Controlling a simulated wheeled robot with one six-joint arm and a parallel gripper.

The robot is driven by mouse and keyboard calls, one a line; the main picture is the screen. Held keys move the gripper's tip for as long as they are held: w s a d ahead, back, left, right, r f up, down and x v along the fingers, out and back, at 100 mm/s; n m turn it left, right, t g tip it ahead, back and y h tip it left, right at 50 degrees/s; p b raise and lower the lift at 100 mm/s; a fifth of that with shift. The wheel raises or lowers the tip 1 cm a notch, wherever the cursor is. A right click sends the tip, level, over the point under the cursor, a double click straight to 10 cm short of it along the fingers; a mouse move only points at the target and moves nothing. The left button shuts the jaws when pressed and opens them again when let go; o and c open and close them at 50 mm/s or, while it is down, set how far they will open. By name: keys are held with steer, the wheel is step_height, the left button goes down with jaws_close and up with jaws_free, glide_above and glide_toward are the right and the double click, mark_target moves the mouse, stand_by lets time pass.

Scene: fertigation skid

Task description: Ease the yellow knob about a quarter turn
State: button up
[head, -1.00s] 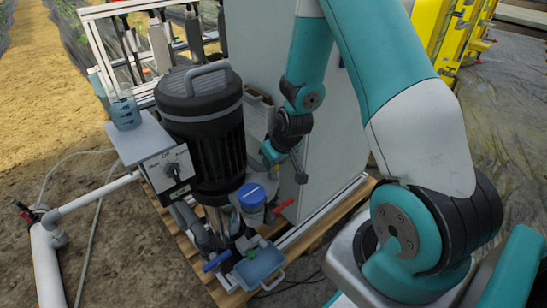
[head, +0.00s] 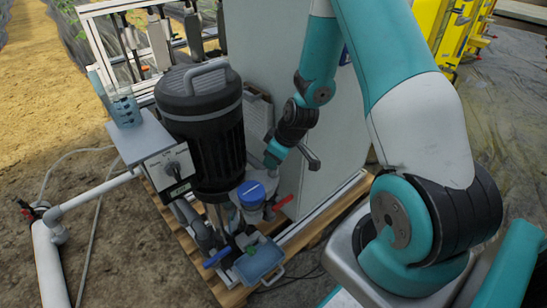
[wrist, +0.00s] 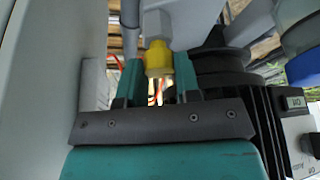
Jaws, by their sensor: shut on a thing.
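The yellow knob (wrist: 158,57) shows in the wrist view, below a light grey hex fitting on a grey pipe. My gripper (wrist: 158,69) has one teal finger on each side of it and is shut on it. In the head view the end of my arm (head: 276,151) is beside the black-topped motor unit, in front of the pale panel. The yellow knob itself is hidden in the head view.
The black motor unit (head: 203,125) and a grey control box (head: 172,167) stand left of my wrist. A blue-capped container (head: 251,193) and a red-handled valve (head: 283,203) sit just below. The pale upright panel (head: 335,125) is close behind.

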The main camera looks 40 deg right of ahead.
steer(key=o, duration=0.9)
steer(key=p+v, duration=0.4)
steer(key=v, duration=1.3)
steer(key=shift+r, duration=0.2)
steer(key=shift+a, duration=0.1)
